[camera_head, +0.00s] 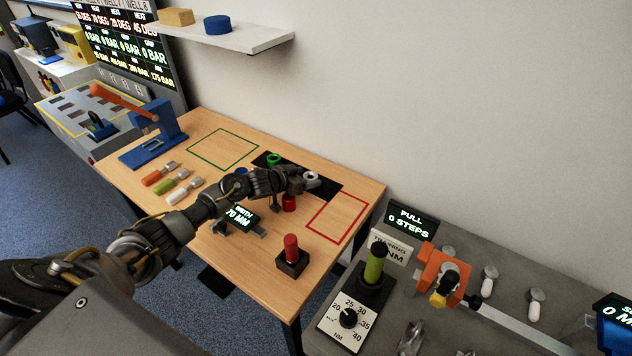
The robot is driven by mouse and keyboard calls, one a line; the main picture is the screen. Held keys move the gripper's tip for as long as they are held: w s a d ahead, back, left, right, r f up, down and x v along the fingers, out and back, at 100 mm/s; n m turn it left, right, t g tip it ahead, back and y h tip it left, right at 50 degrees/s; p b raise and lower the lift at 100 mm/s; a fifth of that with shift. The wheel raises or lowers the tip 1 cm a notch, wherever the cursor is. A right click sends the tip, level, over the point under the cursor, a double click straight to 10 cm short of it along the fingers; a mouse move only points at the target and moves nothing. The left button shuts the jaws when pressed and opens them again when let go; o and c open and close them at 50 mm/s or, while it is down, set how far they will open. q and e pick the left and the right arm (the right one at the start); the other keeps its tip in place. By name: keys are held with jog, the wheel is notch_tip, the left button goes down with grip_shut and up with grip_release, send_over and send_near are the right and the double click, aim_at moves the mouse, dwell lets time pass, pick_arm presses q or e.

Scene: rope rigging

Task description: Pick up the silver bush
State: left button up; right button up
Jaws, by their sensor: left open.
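The silver bush (312,179) is a small pale grey ring at the right part of the black mat (327,189) on the wooden table. My left gripper (303,182) reaches in from the left, low over the mat. Its jaws are open and at the bush, partly covering it. I cannot tell whether the fingers touch it. My right gripper is out of view.
A green bush (273,159) and a red bush (289,203) are close to my left gripper. A red-topped post in a black block (291,260) and a width display (240,215) stand nearer. The green outlined square (222,149) and red outlined square (337,218) are empty.

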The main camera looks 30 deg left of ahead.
pick_arm(q)
jog(key=shift+s+r, duration=0.1)
jog(key=shift+r, duration=0.1)
jog(key=shift+s+d+r, duration=0.1)
jog(key=shift+r, duration=0.05)
jog(key=shift+c, duration=0.2)
jog(key=shift+d, duration=0.15)
jog(key=c, duration=0.5)
jog(key=shift+c, duration=1)
jog(key=c, duration=0.4)
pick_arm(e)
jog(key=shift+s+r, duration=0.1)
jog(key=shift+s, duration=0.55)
